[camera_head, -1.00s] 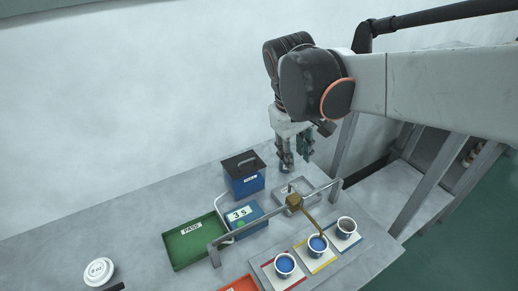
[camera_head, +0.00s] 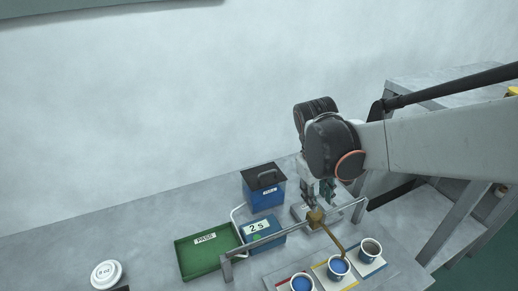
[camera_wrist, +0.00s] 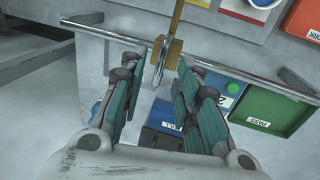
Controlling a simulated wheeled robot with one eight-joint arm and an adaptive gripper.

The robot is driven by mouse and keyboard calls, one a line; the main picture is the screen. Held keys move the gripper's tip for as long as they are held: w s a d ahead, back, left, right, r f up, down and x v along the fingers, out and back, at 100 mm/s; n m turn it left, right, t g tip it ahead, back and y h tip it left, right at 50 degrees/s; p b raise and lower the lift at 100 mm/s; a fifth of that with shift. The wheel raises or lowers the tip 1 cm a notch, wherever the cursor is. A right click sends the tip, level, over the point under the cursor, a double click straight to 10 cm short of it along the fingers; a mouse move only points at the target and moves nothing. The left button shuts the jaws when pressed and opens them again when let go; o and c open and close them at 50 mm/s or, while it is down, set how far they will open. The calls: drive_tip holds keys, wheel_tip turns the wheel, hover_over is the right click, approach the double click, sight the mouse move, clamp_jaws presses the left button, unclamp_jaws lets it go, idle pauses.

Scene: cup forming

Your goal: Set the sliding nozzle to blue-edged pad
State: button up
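The sliding nozzle is a brass block (camera_head: 315,217) on a metal rail (camera_head: 290,232), its bent spout reaching to the cup on the yellow-edged pad (camera_head: 345,284). The blue-edged pad (camera_head: 378,267) lies to the right with a greyish-filled cup (camera_head: 371,248). My gripper (camera_head: 318,198) is just behind the rail, pointing down near the nozzle. In the wrist view my gripper (camera_wrist: 159,64) has its fingers apart, and the brass block (camera_wrist: 174,52) with an upright metal piece shows between and beyond the fingertips. Contact cannot be told.
A red-edged pad with a blue-filled cup (camera_head: 302,285) is at left. A blue timer box (camera_head: 265,241) reads 2 s. A green PASS tray (camera_head: 205,257), a blue bin (camera_head: 264,195) and a white lid (camera_head: 106,273) stand farther left. A rail post (camera_head: 227,270) rises near the tray.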

drive_tip(key=shift+w+d+f, duration=0.1)
drive_tip(key=shift+f, duration=0.6)
clamp_jaws()
drive_tip(key=w+d, duration=0.1)
drive_tip(key=d, duration=0.2)
drive_tip(key=w+d, duration=0.1)
drive_tip(key=d, duration=0.3)
drive_tip(key=w+d+p, duration=0.1)
drive_tip(key=w+d, duration=0.1)
drive_tip(key=d, duration=0.2)
drive_tip(key=shift+w+r, duration=0.1)
